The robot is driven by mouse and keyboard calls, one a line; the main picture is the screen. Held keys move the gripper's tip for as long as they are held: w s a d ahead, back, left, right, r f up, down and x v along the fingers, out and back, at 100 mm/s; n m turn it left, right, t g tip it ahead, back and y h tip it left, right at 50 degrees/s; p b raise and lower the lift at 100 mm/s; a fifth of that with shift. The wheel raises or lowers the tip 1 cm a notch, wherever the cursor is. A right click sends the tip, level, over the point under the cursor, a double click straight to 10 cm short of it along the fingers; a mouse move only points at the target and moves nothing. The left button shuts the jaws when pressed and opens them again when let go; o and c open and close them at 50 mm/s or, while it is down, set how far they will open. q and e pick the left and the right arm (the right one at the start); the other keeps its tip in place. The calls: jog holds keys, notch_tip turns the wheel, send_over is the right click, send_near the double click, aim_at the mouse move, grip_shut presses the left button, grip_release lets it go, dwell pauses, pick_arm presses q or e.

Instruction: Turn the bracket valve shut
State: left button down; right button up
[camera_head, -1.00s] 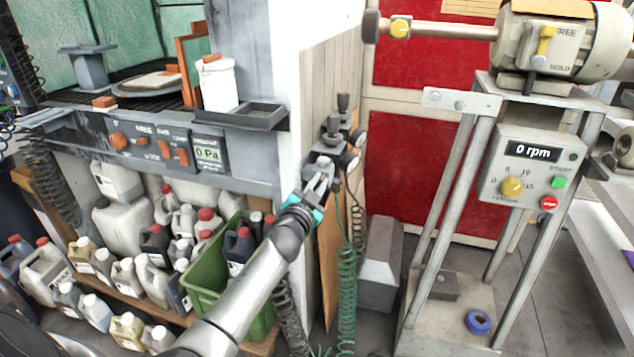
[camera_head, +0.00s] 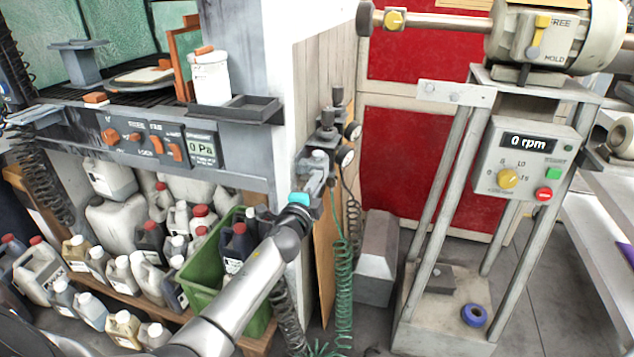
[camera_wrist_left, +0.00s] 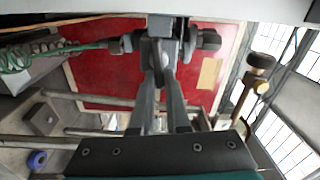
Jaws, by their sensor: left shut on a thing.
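The bracket valve (camera_head: 325,138) is a grey fitting with dark knobs and round gauges on the side of the pale wooden post. My left gripper (camera_head: 317,168) reaches it from below and in front. In the left wrist view, the two grey fingers (camera_wrist_left: 161,78) are closed around a narrow grey lever (camera_wrist_left: 162,52) hanging from the valve body. The fingers hide part of the lever, so its exact angle is hard to tell. My right gripper is in neither view.
A green coiled hose (camera_head: 343,280) hangs below the valve. Left are a green crate (camera_head: 205,292) and several jugs under the booth's control panel (camera_head: 140,143). Right stands a motor frame (camera_head: 450,200) with a "0 rpm" box (camera_head: 525,160). A grey block (camera_head: 376,260) stands on the floor between.

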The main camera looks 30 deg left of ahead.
pick_arm(q)
jog(key=shift+s+a+f+m, duration=0.15)
jog(key=shift+a+f+m, duration=0.2)
jog(key=shift+m, duration=0.25)
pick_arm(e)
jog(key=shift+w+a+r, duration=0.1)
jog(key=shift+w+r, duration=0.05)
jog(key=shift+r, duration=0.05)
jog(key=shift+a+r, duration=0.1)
pick_arm(q)
jog(key=c, duration=0.9)
grip_release()
jog(key=shift+a+r, duration=0.1)
jog(key=shift+r, duration=0.1)
jog(key=shift+d, duration=0.2)
jog(key=p+v, duration=0.2)
jog(key=v, duration=1.3)
jog(key=shift+p, duration=0.3)
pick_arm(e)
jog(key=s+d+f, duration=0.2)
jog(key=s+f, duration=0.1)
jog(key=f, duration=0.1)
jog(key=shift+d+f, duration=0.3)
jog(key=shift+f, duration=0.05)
